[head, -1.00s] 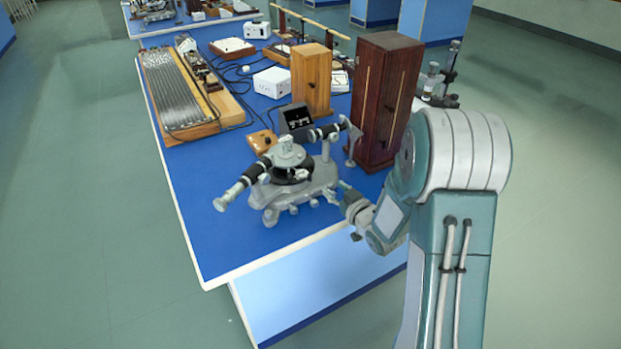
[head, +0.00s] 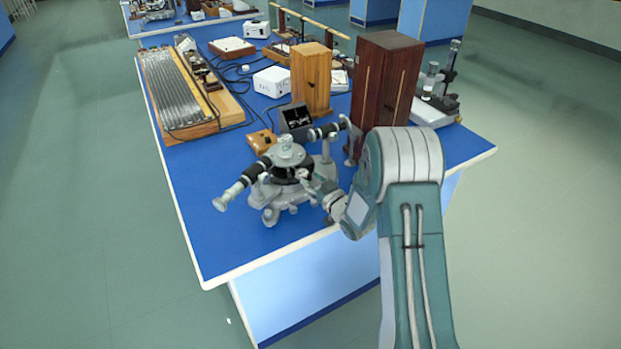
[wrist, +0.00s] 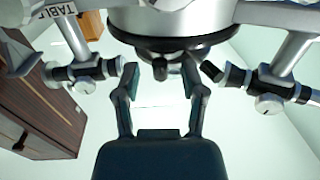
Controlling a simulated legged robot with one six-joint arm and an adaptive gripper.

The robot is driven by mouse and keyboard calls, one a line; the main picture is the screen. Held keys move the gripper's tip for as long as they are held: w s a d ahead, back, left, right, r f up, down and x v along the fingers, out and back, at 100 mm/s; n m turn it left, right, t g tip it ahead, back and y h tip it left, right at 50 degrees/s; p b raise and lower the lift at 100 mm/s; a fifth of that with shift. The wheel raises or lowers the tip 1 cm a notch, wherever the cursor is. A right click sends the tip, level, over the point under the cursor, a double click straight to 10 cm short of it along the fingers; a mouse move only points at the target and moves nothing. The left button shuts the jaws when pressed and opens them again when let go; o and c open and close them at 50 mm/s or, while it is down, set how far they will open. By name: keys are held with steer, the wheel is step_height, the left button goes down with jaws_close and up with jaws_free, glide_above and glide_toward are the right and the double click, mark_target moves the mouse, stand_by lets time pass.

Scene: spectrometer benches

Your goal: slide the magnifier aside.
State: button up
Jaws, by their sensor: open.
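The spectrometer (head: 287,155), a grey instrument with a round dark-rimmed turntable and two telescope tubes, stands near the front edge of the blue bench. My gripper (head: 314,184) is at its right side, close to the turntable; its fingers are partly hidden in the head view. In the wrist view my gripper (wrist: 160,84) is open, with the fingers spread below the dark disc of the spectrometer (wrist: 185,18). A small dark stub, perhaps the magnifier (wrist: 160,69), sticks out from the disc between the fingertips. I cannot tell whether either finger touches it.
A tall dark wooden cabinet (head: 383,90) stands behind my arm, with a lighter wooden box (head: 311,78) beside it. A small black display (head: 296,117) is behind the spectrometer. The blue bench top (head: 215,215) is clear at the front left.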

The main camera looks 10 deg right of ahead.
steer(key=shift+w+a, duration=0.15)
steer(key=shift+w, duration=0.25)
jaws_close()
